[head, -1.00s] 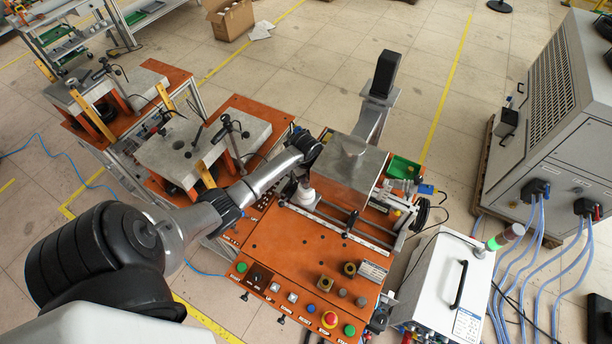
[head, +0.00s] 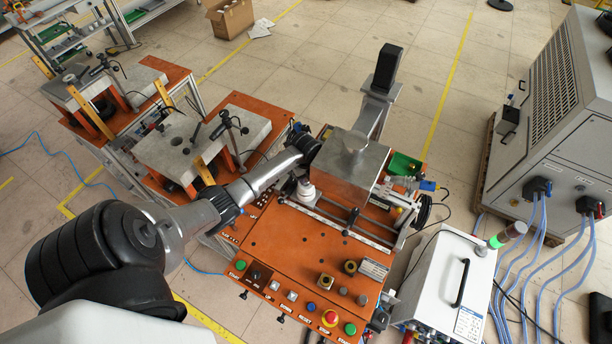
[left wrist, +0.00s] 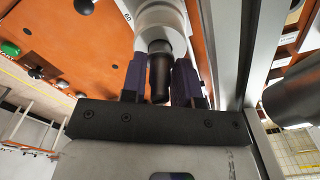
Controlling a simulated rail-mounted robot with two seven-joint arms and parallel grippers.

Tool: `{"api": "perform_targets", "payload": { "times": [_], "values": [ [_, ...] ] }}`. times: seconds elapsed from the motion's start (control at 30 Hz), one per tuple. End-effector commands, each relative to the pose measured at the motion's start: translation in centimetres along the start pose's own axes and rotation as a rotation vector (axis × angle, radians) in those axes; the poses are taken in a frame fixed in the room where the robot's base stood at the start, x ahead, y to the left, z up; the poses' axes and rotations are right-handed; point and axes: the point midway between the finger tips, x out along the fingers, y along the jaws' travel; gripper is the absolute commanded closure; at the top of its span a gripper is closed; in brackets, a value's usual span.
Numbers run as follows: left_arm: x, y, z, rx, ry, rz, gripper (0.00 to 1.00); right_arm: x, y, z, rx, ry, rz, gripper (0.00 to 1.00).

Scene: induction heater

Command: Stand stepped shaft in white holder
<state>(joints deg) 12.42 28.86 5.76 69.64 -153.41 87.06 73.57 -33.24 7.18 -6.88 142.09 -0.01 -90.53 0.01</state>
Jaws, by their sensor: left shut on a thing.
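The stepped shaft (left wrist: 160,72) is a dark, narrow cylinder in the left wrist view. My left gripper (left wrist: 159,62) has its two purple-padded fingers on either side of it, shut on it. The shaft's far end lines up with the white holder (left wrist: 158,17) and meets it in this view; how deep it sits cannot be told. In the head view the white holder (head: 306,192) stands on the orange bench, and my left gripper (head: 303,171) is just above it, mostly hidden by my wrist. My right gripper is out of view.
The orange bench top (head: 290,245) has buttons and knobs along its front. A grey metal block (head: 350,165) stands close right of the holder. A rail (head: 345,225) runs in front. A white box with a handle (head: 450,280) stands at the right.

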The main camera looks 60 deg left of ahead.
Motion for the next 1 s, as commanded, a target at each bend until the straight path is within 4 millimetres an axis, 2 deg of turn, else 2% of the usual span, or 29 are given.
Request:
{"api": "perform_targets", "payload": {
  "times": [0.3,0.33,0.63,1.0],
  "values": [
    [0.81,-0.05,0.04,-0.001,-0.001,-0.001,1.0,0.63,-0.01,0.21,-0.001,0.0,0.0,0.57],
    [0.79,-0.05,0.04,-0.001,-0.001,-0.001,0.71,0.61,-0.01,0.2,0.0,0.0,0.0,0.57],
    [0.73,-0.03,0.01,0.0,0.0,-0.001,0.42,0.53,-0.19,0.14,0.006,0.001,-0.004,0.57],
    [0.44,-0.02,0.02,0.0,-0.001,-0.001,0.42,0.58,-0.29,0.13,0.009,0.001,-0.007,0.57]
  ]
}}
